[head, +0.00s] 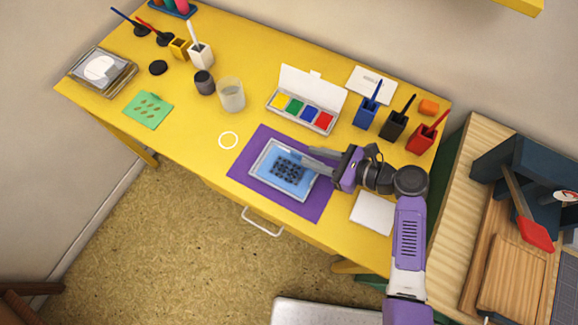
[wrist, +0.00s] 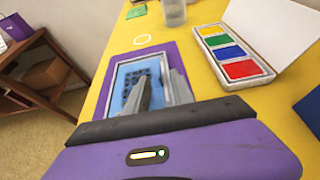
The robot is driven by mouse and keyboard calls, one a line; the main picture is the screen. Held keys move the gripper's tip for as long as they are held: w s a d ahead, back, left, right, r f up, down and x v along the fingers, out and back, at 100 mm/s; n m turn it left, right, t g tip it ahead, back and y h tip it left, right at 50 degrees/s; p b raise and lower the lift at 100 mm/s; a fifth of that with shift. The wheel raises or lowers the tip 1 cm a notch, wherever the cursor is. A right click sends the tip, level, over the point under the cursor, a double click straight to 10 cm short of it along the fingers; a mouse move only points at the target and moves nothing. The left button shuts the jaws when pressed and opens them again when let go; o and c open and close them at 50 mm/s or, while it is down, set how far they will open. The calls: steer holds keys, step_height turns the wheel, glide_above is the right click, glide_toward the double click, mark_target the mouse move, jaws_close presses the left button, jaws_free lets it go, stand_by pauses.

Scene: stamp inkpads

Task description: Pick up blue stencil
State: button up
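The blue stencil (head: 269,164) is a flat blue sheet with a dark cut-out pattern. It lies inside a pale rectangular frame (head: 252,161) on a purple mat (head: 245,175) on the yellow table. It also shows in the wrist view (wrist: 121,77), partly hidden by my fingers. My gripper (head: 306,155) reaches in from the right over the right part of the stencil. Its two grey fingers are apart with nothing seen between them. In the wrist view my gripper (wrist: 160,76) shows its fingertips over the stencil; I cannot tell whether they touch it.
A paint box (head: 302,108) with a raised white lid stands behind the mat. Blue, black and red cups (head: 421,139) stand at the back right. A white pad (head: 372,213) lies right of the mat. A green stencil (head: 148,110) lies far left. The table's front edge is close.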

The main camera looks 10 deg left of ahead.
mark_target(296, 153)
steer(key=x, duration=0.4)
steer(key=shift+a, duration=0.1)
steer(key=shift+c, duration=0.4)
jaws_close()
steer(key=shift+r, duration=0.15)
step_height(296, 153, up, 20)
steer(key=p, duration=0.1)
steer(key=shift+p, duration=0.35)
